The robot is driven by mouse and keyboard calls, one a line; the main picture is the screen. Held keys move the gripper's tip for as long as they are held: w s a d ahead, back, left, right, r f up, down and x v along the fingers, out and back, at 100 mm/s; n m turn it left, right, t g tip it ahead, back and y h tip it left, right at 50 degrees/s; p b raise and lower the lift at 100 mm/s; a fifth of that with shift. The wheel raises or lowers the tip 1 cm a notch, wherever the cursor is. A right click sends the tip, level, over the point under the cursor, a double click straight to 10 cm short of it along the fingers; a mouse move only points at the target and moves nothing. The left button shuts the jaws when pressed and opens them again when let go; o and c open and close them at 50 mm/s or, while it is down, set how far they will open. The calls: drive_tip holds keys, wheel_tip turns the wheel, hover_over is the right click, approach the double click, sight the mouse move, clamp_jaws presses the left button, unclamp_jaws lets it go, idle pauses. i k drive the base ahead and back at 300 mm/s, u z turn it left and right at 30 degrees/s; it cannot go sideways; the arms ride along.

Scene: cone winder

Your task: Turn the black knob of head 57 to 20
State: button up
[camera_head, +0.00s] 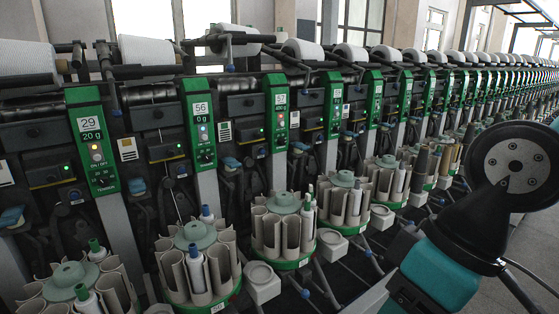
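The green panel of head 57 (280,112) stands left of the picture's middle. Its white label on top is small, with a value plate below it that I cannot read surely. Small lights show midway down the panel. The black knob (281,139) seems to be the dark spot low on the panel; its pointer and setting are too small to tell. My arm (452,262), teal and black, fills the lower right, well apart from the panel. My gripper is not in view.
Round bobbin magazines (197,238) jut out below the panels. More heads run off to the right. Grey floor shows at lower right.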

sight(282, 141)
drive_tip(key=z, duration=0.25)
drive_tip(key=i, duration=1.05)
drive_tip(key=u, duration=0.5)
